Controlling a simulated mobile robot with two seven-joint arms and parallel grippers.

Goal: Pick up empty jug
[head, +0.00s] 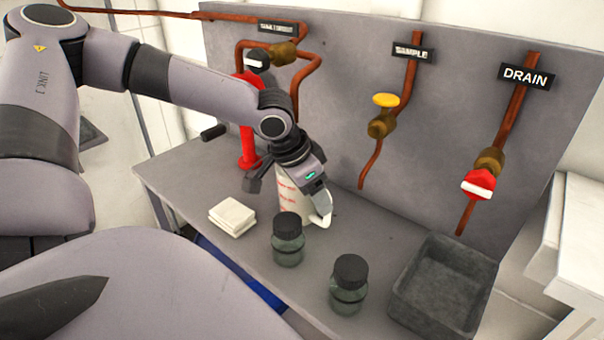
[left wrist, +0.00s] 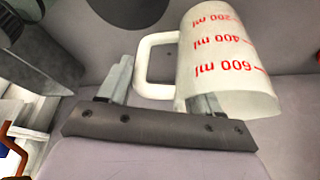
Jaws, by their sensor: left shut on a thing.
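The jug (head: 296,207) is a pale, whitish cup with red markings, standing on the grey bench below my left gripper (head: 291,188). Its white handle (head: 322,219) points toward the lower right. In the left wrist view the jug (left wrist: 232,50) shows red 200, 400 and 600 ml marks. The fingers of the left gripper (left wrist: 162,85) are shut on the jug at its handle side, with the handle (left wrist: 143,62) between them. The inside of the jug is hidden. My right gripper is not in view.
Two dark-capped bottles (head: 288,246) (head: 348,290) stand close in front of the jug. Folded white cloths (head: 233,215) lie to its left. A grey tray (head: 400,296) sits at the right.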

